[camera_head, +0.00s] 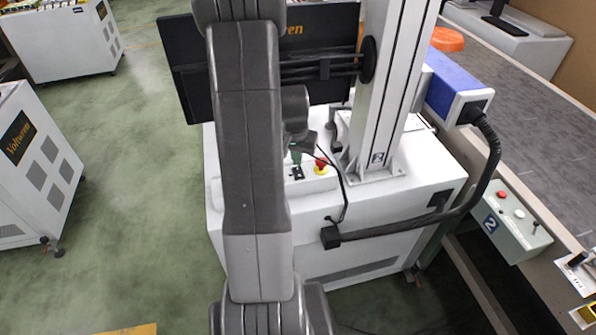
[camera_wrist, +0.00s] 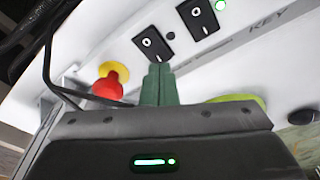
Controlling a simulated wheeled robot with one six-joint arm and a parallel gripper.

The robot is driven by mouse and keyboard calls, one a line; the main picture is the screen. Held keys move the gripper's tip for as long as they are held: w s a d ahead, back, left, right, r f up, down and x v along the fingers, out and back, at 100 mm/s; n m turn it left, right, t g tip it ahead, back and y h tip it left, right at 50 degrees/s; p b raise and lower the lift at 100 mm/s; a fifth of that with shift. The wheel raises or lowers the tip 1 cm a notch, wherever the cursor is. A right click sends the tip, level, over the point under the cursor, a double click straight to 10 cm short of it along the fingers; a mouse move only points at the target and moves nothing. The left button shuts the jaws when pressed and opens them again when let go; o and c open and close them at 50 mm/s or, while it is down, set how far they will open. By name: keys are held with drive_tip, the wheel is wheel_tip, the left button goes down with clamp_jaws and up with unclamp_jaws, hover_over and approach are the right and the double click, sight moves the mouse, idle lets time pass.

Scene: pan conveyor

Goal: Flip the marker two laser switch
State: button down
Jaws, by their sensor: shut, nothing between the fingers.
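The word KEY is on the panel; no laser label is readable.
A red emergency stop on a yellow base (camera_wrist: 108,86) is left of my fingers. A yellow-green round part (camera_wrist: 238,100) lies partly hidden at right. A black monitor (camera_head: 185,70) stands behind my arm. A control box (camera_head: 505,220) marked 2 is at right.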

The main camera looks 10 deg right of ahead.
sight(297, 169)
drive_tip(key=shift+f+b, duration=0.75)
drive_tip(key=shift+f, duration=0.1)
idle(0.5)
drive_tip(key=shift+r, duration=0.1)
wheel_tip(297, 169, up, 7)
drive_tip(key=p, duration=0.4)
drive_tip(key=shift+p, duration=0.3)
drive_tip(key=shift+f, duration=0.2)
wheel_tip(297, 169, down, 7)
drive_tip(key=b, duration=0.4)
drive_tip(key=shift+b, duration=0.4)
drive_tip(key=shift+r, duration=0.15)
drive_tip(key=shift+r, duration=0.15)
